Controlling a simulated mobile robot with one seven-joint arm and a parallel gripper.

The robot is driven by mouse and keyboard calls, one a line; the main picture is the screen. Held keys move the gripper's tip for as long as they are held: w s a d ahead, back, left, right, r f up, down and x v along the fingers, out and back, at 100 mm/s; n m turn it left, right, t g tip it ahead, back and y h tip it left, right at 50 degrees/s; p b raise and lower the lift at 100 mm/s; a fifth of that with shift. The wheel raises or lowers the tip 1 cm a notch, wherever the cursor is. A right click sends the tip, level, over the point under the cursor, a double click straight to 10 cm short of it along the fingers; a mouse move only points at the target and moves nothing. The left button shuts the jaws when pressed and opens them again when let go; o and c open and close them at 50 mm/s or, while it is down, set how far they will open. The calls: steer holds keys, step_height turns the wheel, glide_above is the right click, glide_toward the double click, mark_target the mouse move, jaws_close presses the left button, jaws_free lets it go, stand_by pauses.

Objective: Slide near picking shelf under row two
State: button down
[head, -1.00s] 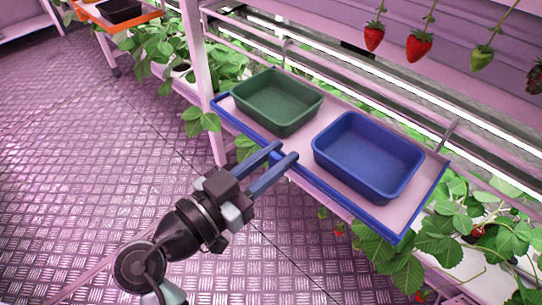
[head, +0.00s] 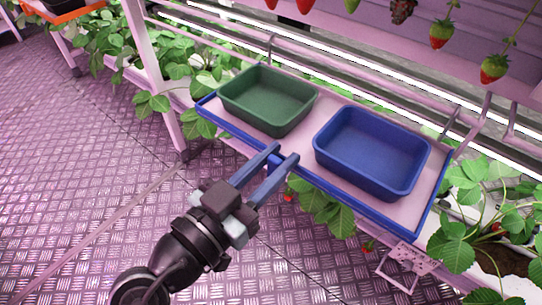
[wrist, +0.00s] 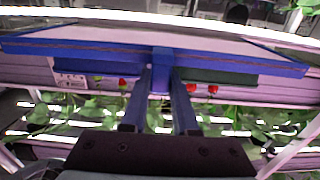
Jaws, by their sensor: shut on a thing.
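The near picking shelf (head: 350,108) is a pale tray with a blue rim, hung along the rack front. It bears a green bin (head: 268,98) on the left and a blue bin (head: 372,150) on the right; both look empty. My gripper (head: 283,155) is shut on a blue handle at the middle of the shelf's front edge. In the wrist view the blue handle (wrist: 161,70) sits between the two fingers, below the shelf's blue front edge (wrist: 235,60). The bins' insides are hidden there.
Strawberries (head: 441,36) hang above the shelf, ripe, unripe and one dark (head: 402,11). A rack post (head: 150,75) stands left of the shelf. Leafy plants (head: 465,190) grow beside and below it. An orange-edged shelf (head: 62,12) is at the far left. The metal floor (head: 80,180) is clear.

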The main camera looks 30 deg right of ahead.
stand_by(0.3)
steer(key=c, duration=0.7)
jaws_free()
steer(key=p+v, duration=0.2)
steer(key=v, duration=1.1)
